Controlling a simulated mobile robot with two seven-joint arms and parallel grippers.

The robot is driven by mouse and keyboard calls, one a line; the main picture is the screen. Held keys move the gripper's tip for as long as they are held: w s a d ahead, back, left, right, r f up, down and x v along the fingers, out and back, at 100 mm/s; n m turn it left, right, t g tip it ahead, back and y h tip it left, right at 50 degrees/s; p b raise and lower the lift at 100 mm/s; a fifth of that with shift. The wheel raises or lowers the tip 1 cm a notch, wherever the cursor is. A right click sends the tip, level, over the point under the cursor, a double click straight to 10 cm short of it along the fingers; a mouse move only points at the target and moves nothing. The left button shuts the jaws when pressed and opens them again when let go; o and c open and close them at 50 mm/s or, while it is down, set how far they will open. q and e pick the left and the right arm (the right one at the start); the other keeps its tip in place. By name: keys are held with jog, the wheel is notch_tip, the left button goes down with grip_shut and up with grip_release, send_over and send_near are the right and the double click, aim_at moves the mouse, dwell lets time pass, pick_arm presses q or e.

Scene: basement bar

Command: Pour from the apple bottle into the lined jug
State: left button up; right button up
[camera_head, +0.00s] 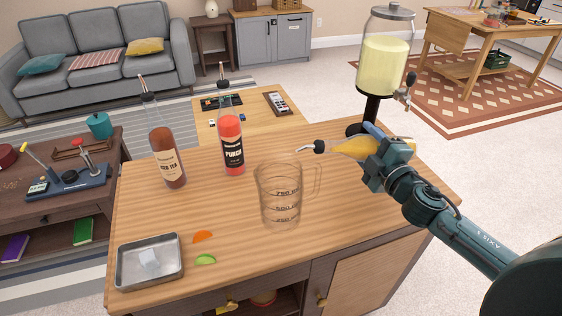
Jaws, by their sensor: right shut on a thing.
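The apple bottle (352,147), with amber-yellow liquid and a dark metal pour spout, is held tipped nearly level by my right gripper (378,158). Its spout points left and ends above the right side of the lined jug's rim. The lined jug (279,196) is clear, with printed measuring lines and a handle on its right. It stands upright on the wooden counter. I see no stream from the spout and no clear liquid in the jug. The bottle's label is hidden. My left gripper is not in view.
An iced tea bottle (167,155) and a red punch bottle (231,140) stand left of the jug. A drink dispenser (383,62) stands behind my gripper. A metal tray (128,276) with ice, an orange slice (203,236) and a lime slice (206,259) lie front left on the counter (330,225).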

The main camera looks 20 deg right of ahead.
jog(key=shift+a+r+n+p, duration=0.3)
jog(key=shift+r+n+p, duration=0.35)
jog(key=shift+r+n, duration=0.05)
jog(key=shift+r, duration=0.2)
jog(key=shift+r+n+p, duration=0.4)
jog(key=shift+r+p, duration=0.05)
jog(key=shift+p, duration=0.3)
jog(key=shift+d+r+n+p, duration=0.1)
jog(key=shift+r+n+p, duration=0.3)
jog(key=shift+r+p, duration=0.2)
dwell(5.8)
